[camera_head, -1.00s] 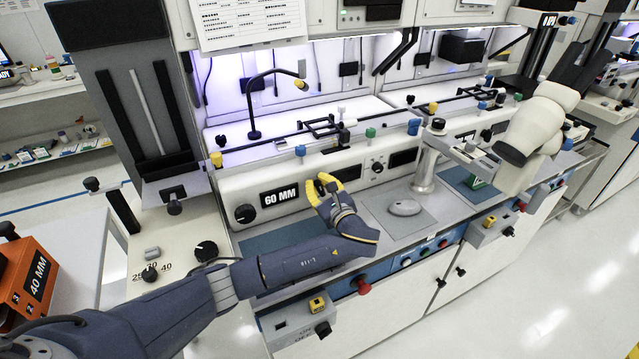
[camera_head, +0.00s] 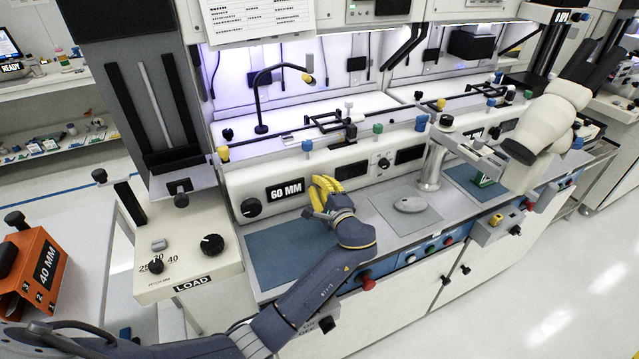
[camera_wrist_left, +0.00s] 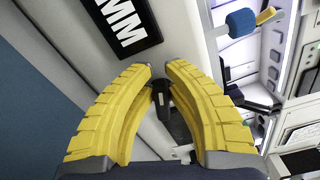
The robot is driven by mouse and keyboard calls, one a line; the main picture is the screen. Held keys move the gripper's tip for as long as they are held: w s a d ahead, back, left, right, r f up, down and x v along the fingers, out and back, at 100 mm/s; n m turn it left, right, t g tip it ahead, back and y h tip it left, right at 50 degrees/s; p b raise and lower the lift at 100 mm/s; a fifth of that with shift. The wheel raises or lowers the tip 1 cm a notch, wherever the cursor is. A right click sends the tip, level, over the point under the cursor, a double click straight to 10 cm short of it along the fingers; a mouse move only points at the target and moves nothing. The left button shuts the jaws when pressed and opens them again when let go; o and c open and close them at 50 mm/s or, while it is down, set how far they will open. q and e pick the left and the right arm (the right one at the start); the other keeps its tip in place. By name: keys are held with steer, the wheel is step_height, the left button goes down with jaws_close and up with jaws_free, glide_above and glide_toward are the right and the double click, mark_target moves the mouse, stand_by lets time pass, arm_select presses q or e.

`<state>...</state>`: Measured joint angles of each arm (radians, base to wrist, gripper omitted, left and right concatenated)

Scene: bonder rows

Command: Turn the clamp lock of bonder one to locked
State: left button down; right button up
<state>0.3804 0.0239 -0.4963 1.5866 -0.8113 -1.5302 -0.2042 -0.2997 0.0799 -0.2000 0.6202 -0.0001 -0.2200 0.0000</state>
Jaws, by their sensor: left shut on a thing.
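Bonder one's white front panel (camera_head: 352,186) carries a black "60 MM" label (camera_head: 285,190), which also shows in the wrist view (camera_wrist_left: 127,20). My left gripper (camera_head: 325,187) is at this panel, just right of the label, its yellow fingers close together. In the wrist view my left gripper (camera_wrist_left: 158,76) is shut on a small black lever or knob (camera_wrist_left: 163,98), which seems to be the clamp lock. The fingers hide most of it in the head view, and I cannot read which way it points.
A black knob (camera_head: 251,207) sits left of the label. A blue mat (camera_head: 290,252) lies below my left gripper. A grey mouse-like object (camera_head: 410,205) lies on the bench to the right. A red button (camera_head: 367,284) is on the bench front. Coloured knobs line the ledge above.

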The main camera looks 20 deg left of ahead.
mark_target(318, 163)
arm_select(q)
steer(key=shift+a+f+n, duration=0.1)
steer(key=shift+f+n, duration=0.1)
steer(key=shift+n, duration=0.6)
steer(key=shift+f+n, duration=0.2)
steer(key=shift+n, duration=0.6)
steer(key=c, duration=1.4)
jaws_free()
steer(key=shift+o, duration=0.2)
steer(key=shift+n, duration=0.3)
step_height(318, 163, up, 9)
steer(key=shift+f, duration=0.15)
steer(key=shift+d+r, duration=0.3)
steer(key=shift+r, duration=0.5)
steer(key=shift+a, duration=0.2)
steer(key=shift+o, duration=0.3)
steer(key=shift+f, duration=0.1)
